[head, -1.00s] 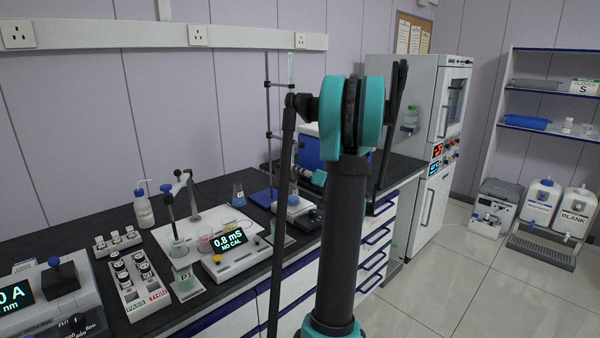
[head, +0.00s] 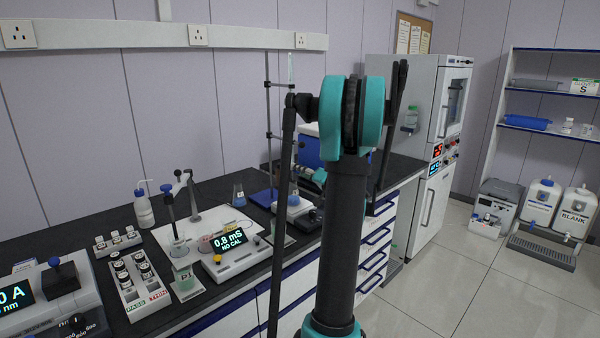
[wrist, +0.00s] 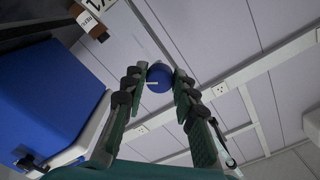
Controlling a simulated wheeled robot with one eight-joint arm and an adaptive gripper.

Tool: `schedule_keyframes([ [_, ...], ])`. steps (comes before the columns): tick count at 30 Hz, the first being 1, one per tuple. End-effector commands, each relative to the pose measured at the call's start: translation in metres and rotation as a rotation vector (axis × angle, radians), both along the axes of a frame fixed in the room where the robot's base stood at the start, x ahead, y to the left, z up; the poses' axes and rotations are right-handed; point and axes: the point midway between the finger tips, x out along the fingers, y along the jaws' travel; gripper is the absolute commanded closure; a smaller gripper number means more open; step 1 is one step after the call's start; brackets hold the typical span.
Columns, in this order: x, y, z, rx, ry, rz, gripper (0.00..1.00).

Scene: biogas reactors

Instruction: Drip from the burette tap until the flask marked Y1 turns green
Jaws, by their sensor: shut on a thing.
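My gripper (wrist: 158,92) is shut on the round blue knob of the burette tap (wrist: 159,75) in the wrist view. A thin pale stub shows across the knob. In the head view the clear burette (head: 291,68) stands on a dark rod, its lower part hidden by my arm. A flask with bluish contents (head: 294,196) stands below it on a white stirrer (head: 291,208). Its marking is too small to read. No green shows in either flask.
A conductivity meter (head: 233,244), a sample rack (head: 134,285) and a wash bottle (head: 144,208) stand on the bench to the left. A large blue instrument (wrist: 45,100) is close on the left in the wrist view.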

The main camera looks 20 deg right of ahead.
Motion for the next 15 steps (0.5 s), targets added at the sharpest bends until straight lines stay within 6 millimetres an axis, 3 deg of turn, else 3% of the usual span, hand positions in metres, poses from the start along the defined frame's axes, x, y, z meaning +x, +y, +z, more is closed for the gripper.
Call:
schedule_keyframes([
  [6, -0.0002, -0.0003, -0.0002, -0.001, 0.000, -0.001, 0.52],
  [15, -0.0019, -0.0011, -0.0001, -0.001, 0.000, -0.001, 0.52],
])
